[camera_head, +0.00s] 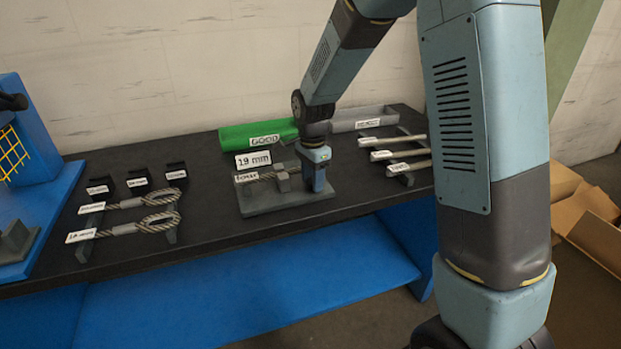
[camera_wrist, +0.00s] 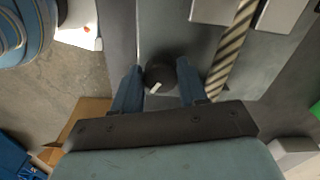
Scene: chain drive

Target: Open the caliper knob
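The caliper knob (camera_wrist: 160,77) is a dark round disc with a short white mark on its face. In the wrist view it lies between the fingertips of my gripper (camera_wrist: 160,82). The blue fingers stand close on either side of it, and I cannot tell whether they press on it. In the head view my gripper (camera_head: 315,178) points down at the right part of the grey caliper base (camera_head: 290,202), and the knob is hidden there. A striped rope piece (camera_wrist: 230,52) lies beside the knob, with pale grey jaw blocks (camera_wrist: 215,10) near it.
A "19 mm" sign (camera_head: 253,158) stands behind the caliper. A green "GOOD" bin (camera_head: 240,134) and a grey bin (camera_head: 375,115) sit at the back. Looped ropes (camera_head: 150,224) lie on a rack at left, and pale rods (camera_head: 400,140) on a rack at right.

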